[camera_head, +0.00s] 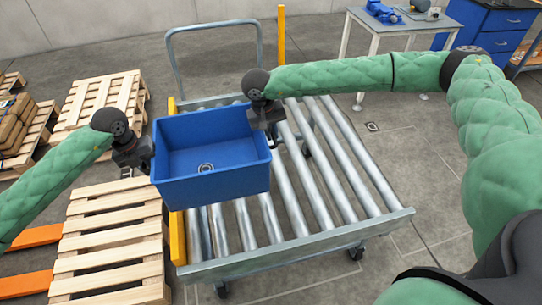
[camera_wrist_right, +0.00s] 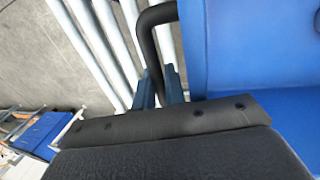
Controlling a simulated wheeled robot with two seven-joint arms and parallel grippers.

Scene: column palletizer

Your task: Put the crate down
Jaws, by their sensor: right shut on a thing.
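The blue crate (camera_head: 215,192) is upright over the left part of the roller cart (camera_head: 300,250); whether it touches the rollers is unclear. My right gripper (camera_head: 268,118) is at the crate's right end. In the right wrist view its fingers (camera_wrist_right: 160,90) are shut on the crate's dark handle (camera_wrist_right: 150,25), beside the blue wall (camera_wrist_right: 260,45). My left gripper (camera_head: 146,160) is at the crate's left end; its fingers are too small and hidden to read. A small round ring-like mark or thing (camera_head: 205,167) shows on the crate's floor.
Bare rollers (camera_head: 335,170) lie to the right of the crate. A yellow upright (camera_head: 177,238) stands at the cart's left edge. Wooden pallets (camera_head: 112,235) lie to the left. A table (camera_head: 400,22) and a blue cabinet (camera_head: 490,30) stand at the back right.

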